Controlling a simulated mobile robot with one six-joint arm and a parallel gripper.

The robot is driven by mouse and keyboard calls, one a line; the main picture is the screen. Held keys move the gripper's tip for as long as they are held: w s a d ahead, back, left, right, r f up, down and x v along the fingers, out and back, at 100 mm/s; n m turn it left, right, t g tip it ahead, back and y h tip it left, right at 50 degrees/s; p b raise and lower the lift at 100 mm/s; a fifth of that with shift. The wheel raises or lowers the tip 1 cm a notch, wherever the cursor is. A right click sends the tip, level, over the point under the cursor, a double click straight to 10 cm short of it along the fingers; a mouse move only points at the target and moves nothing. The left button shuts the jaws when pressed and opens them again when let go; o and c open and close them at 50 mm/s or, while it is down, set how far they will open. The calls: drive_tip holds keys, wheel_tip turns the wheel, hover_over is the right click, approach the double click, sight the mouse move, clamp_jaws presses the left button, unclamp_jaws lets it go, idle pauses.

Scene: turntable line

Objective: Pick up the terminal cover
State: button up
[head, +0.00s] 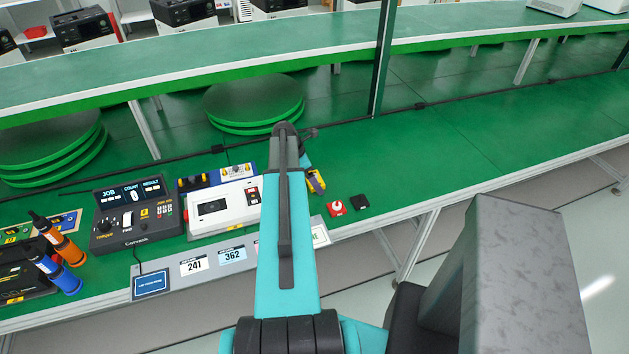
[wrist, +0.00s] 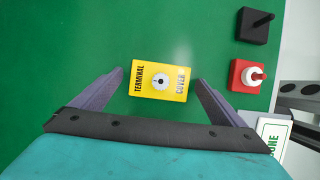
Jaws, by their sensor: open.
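The terminal cover (wrist: 158,92) is a yellow block with black lettering and a round white knob in its middle, lying on the green table. In the wrist view it sits just ahead of and between the two fingers of my gripper (wrist: 160,96), with green showing on both sides of it. My gripper is open and empty. In the head view a yellow bit of the cover (head: 316,183) shows just right of my arm; the rest is hidden, and so is most of my gripper.
A red block with a white knob (wrist: 250,76) and a black block with a peg (wrist: 256,25) stand to the right of the cover. A white device (head: 225,207) and a dark control box (head: 138,215) stand left of my arm. The green bench farther right (head: 480,150) is clear.

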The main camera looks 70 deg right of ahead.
idle(0.4)
drive_tip(key=c, duration=1.2)
drive_tip(key=shift+r, duration=0.2)
drive_tip(key=shift+r+b, duration=1.5)
drive_tip(key=shift+r, duration=3.35)
drive_tip(key=shift+w, duration=0.1)
drive_tip(key=w+a+r+n+b, duration=0.1)
drive_tip(key=w+a+r, duration=0.1)
drive_tip(key=w+a, duration=1.25)
drive_tip(key=w+a+r+n+b, duration=0.1)
drive_tip(key=w+a, duration=1.1)
drive_tip(key=w, duration=0.5)
drive_tip(key=shift+n+t+h, duration=0.3)
drive_tip(key=shift+n+h, duration=0.2)
drive_tip(key=w+a+r, duration=0.1)
drive_tip(key=w+a, duration=0.2)
drive_tip(key=a, duration=1)
drive_tip(key=w+a+r, duration=0.2)
drive_tip(key=w+a, duration=0.1)
drive_tip(key=a, duration=1.1)
drive_tip(key=w+a+r+b, duration=0.1)
drive_tip(key=w+a, duration=0.2)
drive_tip(key=a, duration=1)
drive_tip(key=shift+w+a+r, duration=0.2)
drive_tip(key=shift+w+r, duration=0.05)
drive_tip(key=shift+w, duration=0.1)
